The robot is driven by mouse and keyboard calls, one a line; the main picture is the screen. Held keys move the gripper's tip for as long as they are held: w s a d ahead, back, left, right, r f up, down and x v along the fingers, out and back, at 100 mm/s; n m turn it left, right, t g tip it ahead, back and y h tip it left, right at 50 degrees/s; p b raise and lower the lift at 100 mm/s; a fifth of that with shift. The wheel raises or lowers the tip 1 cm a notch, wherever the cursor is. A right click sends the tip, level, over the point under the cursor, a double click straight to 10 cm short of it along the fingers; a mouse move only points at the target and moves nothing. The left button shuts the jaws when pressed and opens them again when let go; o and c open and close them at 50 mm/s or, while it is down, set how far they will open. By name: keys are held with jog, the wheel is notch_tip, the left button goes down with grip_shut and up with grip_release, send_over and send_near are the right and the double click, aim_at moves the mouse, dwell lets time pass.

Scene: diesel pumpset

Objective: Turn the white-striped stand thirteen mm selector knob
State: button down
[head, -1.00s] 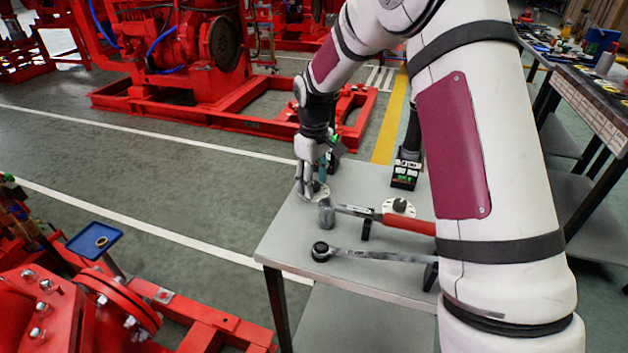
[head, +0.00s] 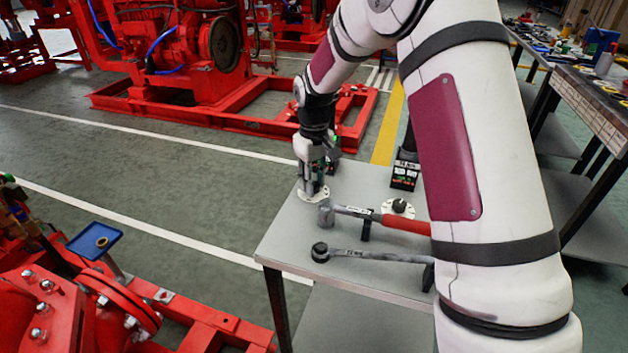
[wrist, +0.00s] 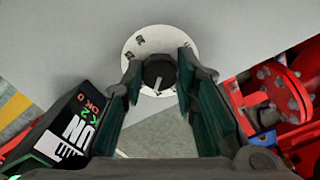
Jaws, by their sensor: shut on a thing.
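The selector knob (wrist: 159,73) is black with a white stripe and sits at the centre of a round white dial plate with dark markings. The dial plate (wrist: 137,45) lies flat on the grey stand; in the head view its rim (head: 303,196) shows around my fingertips. My gripper (wrist: 160,72) reaches down over the dial with one finger on each side of the knob, and is shut on it. In the head view my gripper (head: 313,192) hides the knob. The stripe points down and slightly left in the wrist view.
A second black knob on a white dial (head: 398,208) stands to the right. A red-handled tool (head: 385,218) and a ratchet wrench (head: 365,255) lie in front on the grey stand (head: 290,240). A small dark display box (head: 405,175) stands behind.

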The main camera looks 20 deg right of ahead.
jog(key=m, duration=0.4)
jog(key=shift+m+p, duration=0.3)
jog(key=m, duration=0.4)
jog(key=shift+m+p, duration=0.3)
jog(key=shift+p, duration=0.05)
jog(key=m+p, duration=0.1)
jog(key=m, duration=0.3)
jog(key=shift+m+p, duration=0.4)
jog(key=shift+m, duration=2.1)
jog(key=shift+w, duration=0.1)
jog(key=c, duration=1.3)
grip_release()
jog(key=shift+r, duration=0.1)
notch_tip(320, 180, up, 12)
jog(key=shift+f, duration=0.1)
